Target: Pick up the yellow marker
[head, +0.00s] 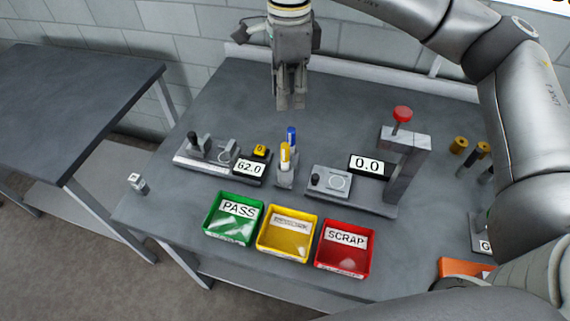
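The yellow marker (284,155) stands upright in a small grey holder (285,178) near the middle of the table. A blue marker (291,138) stands in the same holder just behind it. My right gripper (291,104) hangs above the table behind the markers, pointing down. It is apart from both markers and nothing shows between its fingers. The fingers look close together, and whether they are fully shut is hard to tell. My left gripper is not in view.
Left of the holder is a gauge reading 62.0 (249,168); right is a press with a red knob (402,114) and a 0.0 display (368,165). Green (228,237), yellow (282,252) and red (340,266) bins line the front. Another table (70,105) stands left.

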